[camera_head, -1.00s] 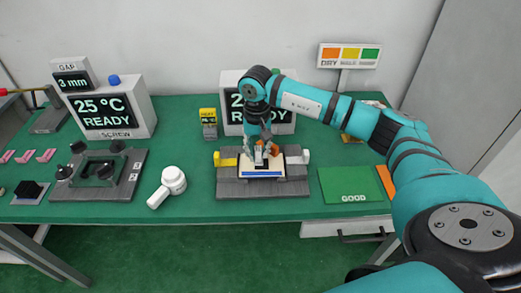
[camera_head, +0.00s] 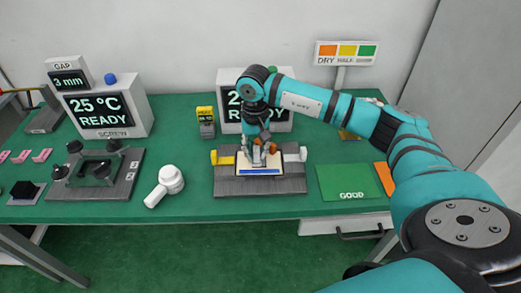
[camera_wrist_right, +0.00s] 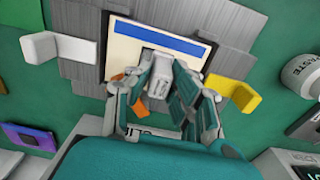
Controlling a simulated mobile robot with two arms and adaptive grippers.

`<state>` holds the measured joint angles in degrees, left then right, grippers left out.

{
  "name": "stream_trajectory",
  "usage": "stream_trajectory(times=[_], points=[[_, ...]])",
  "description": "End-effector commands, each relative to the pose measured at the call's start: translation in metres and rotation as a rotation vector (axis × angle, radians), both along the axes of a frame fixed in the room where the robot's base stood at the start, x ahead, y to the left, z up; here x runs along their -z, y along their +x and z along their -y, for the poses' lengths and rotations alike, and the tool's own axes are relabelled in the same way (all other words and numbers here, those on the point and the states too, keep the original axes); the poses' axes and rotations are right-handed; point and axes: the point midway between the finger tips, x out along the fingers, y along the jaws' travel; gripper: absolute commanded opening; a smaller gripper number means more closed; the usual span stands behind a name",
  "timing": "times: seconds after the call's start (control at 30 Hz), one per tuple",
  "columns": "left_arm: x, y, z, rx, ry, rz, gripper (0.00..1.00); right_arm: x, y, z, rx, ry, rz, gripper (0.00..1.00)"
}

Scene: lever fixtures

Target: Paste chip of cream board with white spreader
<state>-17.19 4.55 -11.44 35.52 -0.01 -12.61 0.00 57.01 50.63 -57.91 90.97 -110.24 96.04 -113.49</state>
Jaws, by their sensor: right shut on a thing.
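The cream board (camera_head: 244,166) with a blue stripe along one edge lies on the grey fixture (camera_head: 225,187), between a yellow lever on the left and a white lever on the right. It also shows in the right wrist view (camera_wrist_right: 120,52). My right gripper (camera_head: 263,156) is over the board, pointing down. It is shut on a pale block-like piece, which looks like the white spreader (camera_wrist_right: 160,76). The spreader's tip is over or on the cream face; contact cannot be told. The chip cannot be made out under the fingers. My left gripper is not in view.
A white pot with a handle (camera_head: 170,180), marked PASTE in the wrist view, lies left of the fixture. A green GOOD mat (camera_head: 345,180) lies right. A clamp fixture (camera_head: 95,175) and display boxes (camera_head: 105,108) stand left and behind. Green table shows between them.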

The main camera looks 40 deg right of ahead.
Motion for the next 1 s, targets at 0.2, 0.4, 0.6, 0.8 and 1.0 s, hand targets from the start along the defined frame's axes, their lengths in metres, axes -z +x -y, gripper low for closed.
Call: stream_trajectory(times=[0.2,0.4,0.6,0.8,1.0], points=[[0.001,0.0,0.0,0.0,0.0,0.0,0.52,0.0,0.001,-0.001,0.001,-0.001,-0.001,0.0],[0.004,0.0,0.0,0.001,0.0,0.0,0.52,0.001,0.0,0.008,0.001,-0.001,0.0,0.0],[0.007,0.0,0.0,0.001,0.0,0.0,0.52,0.001,-0.001,0.017,0.002,-0.001,0.0,0.0],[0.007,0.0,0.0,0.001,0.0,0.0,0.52,0.0,-0.001,0.019,0.0,0.0,0.0,0.0],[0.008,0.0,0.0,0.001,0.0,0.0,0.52,0.0,0.003,0.012,0.0,0.0,0.0,0.0]])
